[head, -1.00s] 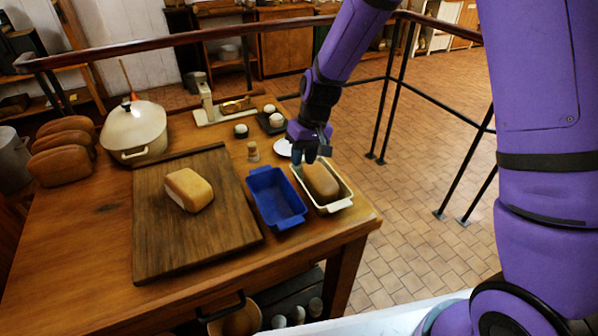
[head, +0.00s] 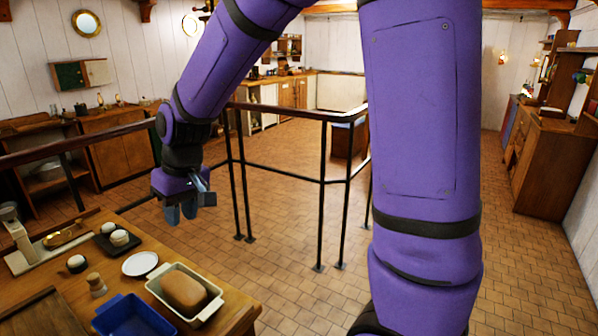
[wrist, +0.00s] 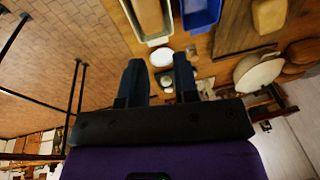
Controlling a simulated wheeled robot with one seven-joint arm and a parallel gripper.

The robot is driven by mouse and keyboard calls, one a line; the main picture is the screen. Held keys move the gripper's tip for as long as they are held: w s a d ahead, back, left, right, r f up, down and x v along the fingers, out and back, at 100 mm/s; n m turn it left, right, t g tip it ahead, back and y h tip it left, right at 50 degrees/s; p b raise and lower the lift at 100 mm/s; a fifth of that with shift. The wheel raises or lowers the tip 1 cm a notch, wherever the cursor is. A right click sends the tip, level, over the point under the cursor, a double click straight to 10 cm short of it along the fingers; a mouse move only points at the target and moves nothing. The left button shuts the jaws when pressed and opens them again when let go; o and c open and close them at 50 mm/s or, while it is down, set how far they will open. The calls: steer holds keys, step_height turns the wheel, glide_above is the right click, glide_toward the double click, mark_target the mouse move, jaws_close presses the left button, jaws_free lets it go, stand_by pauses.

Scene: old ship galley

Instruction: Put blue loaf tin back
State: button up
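The blue loaf tin (head: 133,318) stands on the wooden table at the lower left of the head view, cut off by the bottom edge. It also shows at the top of the wrist view (wrist: 201,14); it looks empty in the earlier head frame. A white loaf tin (head: 204,314) with a brown loaf (head: 184,292) in it stands right beside it. My gripper (head: 181,214) hangs above and beyond the table's far right corner, apart from both tins. In the wrist view its two fingers (wrist: 160,80) are spread with nothing between them.
A white plate (head: 140,264), a wooden stopper-like piece (head: 97,285) and small dark pots (head: 77,263) stand behind the tins. A scale-like device (head: 18,240) is at far left. A black railing (head: 320,190) runs behind. Tiled floor lies open to the right.

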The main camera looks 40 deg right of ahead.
steer(key=s+d+r+m+t, duration=0.1)
steer(key=s+d+r, duration=0.3)
steer(key=s, duration=0.3)
steer(key=s+d+r+t+h, duration=0.1)
steer(key=s+d+r, duration=0.2)
steer(key=s, duration=0.4)
steer(key=s+d+r+m+t+h, duration=0.1)
steer(key=s+d+r, duration=0.3)
steer(key=s, duration=0.4)
steer(key=shift+d+r+m+t, duration=0.3)
steer(key=shift+r+t, duration=0.1)
steer(key=shift+r, duration=0.3)
steer(key=shift+w, duration=0.1)
